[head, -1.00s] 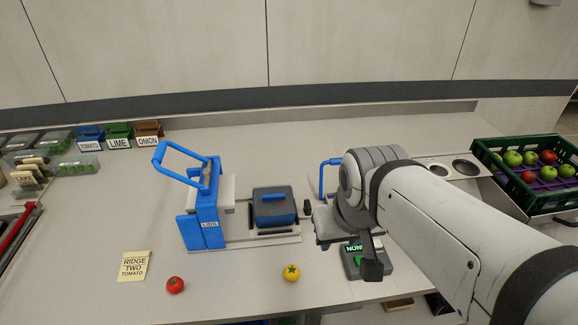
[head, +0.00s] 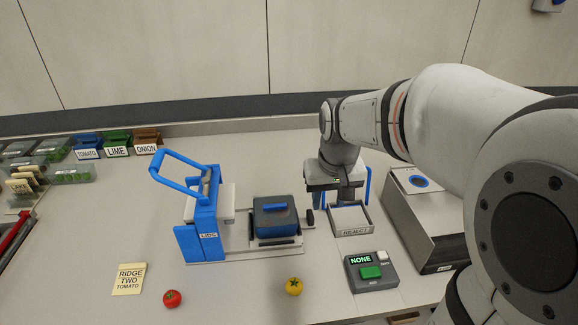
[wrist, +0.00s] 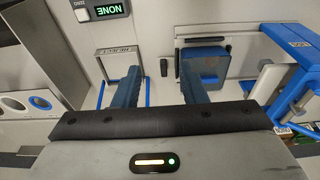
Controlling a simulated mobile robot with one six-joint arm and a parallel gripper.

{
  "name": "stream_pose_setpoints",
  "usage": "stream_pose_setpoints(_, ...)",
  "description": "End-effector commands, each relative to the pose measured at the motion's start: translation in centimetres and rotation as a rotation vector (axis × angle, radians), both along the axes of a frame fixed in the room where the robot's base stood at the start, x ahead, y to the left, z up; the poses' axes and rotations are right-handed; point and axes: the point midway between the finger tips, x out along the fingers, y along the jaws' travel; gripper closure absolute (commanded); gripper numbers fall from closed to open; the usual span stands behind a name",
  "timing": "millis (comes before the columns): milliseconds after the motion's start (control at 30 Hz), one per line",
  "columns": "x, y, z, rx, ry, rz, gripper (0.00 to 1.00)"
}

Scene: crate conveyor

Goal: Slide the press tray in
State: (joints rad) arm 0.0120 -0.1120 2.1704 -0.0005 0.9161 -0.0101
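The blue press (head: 207,220) stands left of centre with its lever handle raised. To its right, the pale press tray (head: 272,243) is out from under the press head and carries a dark blue lidded box (head: 275,216). A black knob (head: 310,216) is at the tray's right end. My gripper (head: 336,196) points down right of the knob, near the reject bin. In the wrist view my gripper (wrist: 160,76) has its two fingers wide apart with nothing held; the knob (wrist: 163,67) appears between them, and the box (wrist: 203,65) is beyond the right finger. Height above the knob is unclear.
The reject bin (head: 351,232) sits right of the tray, with a blue frame behind it. A control box reading NONE (head: 371,272) is in front. A red tomato (head: 172,298), a yellow tomato (head: 294,286) and a note card (head: 129,279) lie in front of the press.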

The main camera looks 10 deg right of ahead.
Motion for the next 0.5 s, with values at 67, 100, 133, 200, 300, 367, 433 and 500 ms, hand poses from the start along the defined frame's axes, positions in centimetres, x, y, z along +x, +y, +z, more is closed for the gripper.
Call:
stream_pose_setpoints(67,3.2,0.0,-2.1,0.000,0.037,0.000,0.62)
stream_pose_setpoints(100,4.7,0.0,-3.0,0.001,0.051,0.000,0.62)
stream_pose_setpoints(133,5.8,0.0,-3.7,0.001,0.062,0.000,0.62)
stream_pose_setpoints(200,8.2,0.0,-5.6,0.001,0.086,-0.001,0.62)
stream_pose_setpoints(300,11.1,0.0,-8.3,0.001,0.118,-0.001,0.62)
stream_pose_setpoints(367,12.5,0.0,-9.7,0.003,0.132,-0.002,0.62)
stream_pose_setpoints(433,13.8,0.0,-11.1,0.003,0.146,-0.002,0.62)
stream_pose_setpoints(500,14.7,0.0,-12.2,0.003,0.156,-0.002,0.62)
